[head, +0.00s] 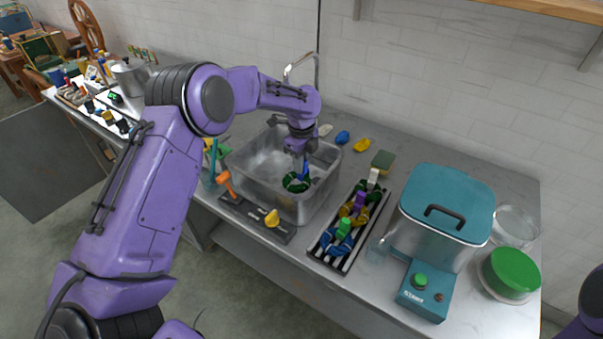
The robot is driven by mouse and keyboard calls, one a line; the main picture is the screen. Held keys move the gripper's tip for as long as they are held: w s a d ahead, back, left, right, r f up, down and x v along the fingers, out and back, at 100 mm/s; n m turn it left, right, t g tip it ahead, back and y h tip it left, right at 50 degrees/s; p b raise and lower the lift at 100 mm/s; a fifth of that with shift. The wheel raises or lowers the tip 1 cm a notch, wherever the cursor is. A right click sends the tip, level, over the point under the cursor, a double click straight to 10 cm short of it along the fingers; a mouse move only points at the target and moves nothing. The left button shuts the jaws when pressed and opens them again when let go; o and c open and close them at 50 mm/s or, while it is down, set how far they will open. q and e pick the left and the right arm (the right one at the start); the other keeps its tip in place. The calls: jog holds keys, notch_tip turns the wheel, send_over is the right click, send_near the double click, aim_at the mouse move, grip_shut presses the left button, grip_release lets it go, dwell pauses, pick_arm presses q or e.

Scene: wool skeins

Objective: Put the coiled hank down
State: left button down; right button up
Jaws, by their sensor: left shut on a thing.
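A dark green coiled hank (291,186) shows inside the metal sink basin (244,185), toward its right side. My left gripper (302,170) reaches down into the basin from above and is shut on the hank. A blue piece shows at the gripper's tip. Whether the hank touches the basin floor I cannot tell. A dark slotted rack (318,253) stands right of the basin with several green, yellow and blue coiled hanks in it, carrying coloured clips. My right gripper is not in view; only a bit of my arm shows at the lower right edge.
A green-lidded bowl (512,272) is at the far right. A faucet (317,72) rises behind the basin. A dark tray (262,224) with orange and yellow items lies in front.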

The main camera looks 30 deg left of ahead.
aim_at(302, 176)
pick_arm(q)
notch_tip(302, 176, down, 5)
jog(key=shift+r+p, duration=0.15)
jog(key=shift+p, duration=0.35)
jog(key=shift+w+f, duration=0.15)
jog(key=shift+f, duration=0.25)
jog(key=c, duration=1)
grip_release()
jog(key=shift+f, duration=0.1)
jog(key=shift+r, duration=0.25)
notch_tip(302, 176, up, 12)
jog(key=b, duration=0.2)
jog(key=shift+f+b, duration=0.1)
jog(key=shift+b, duration=0.3)
